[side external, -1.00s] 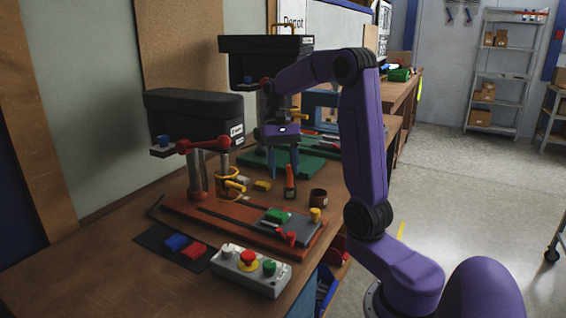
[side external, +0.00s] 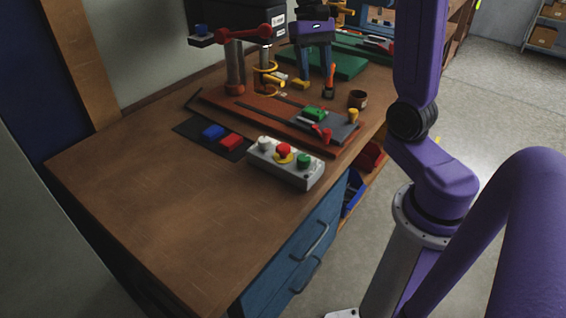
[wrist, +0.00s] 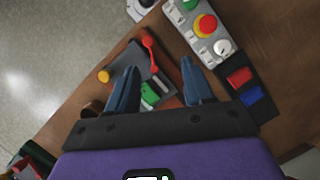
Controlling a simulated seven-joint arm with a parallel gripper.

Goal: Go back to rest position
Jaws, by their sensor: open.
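My gripper (side external: 314,76) hangs above the far part of the bench, fingers pointing down, open and empty. In the side view its fingers appear in front of the green mat (side external: 345,65), near a yellow block (side external: 301,85) and an orange-handled tool (side external: 329,80). The wrist view shows both fingers (wrist: 160,66) spread apart. A green block (wrist: 150,96) on the grey plate (wrist: 128,61) shows between them in the picture. That green block (side external: 314,113) sits on the red-brown fixture (side external: 225,104) in the side view. The height of the fingertips above the bench is hard to judge.
A button box (side external: 286,172) stands at the bench's front edge. A blue block (side external: 213,131) and a red block (side external: 231,141) lie on a dark mat (side external: 190,126). A dark cup (side external: 357,99) stands right of the fixture. The near-left bench top (side external: 150,200) is clear.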

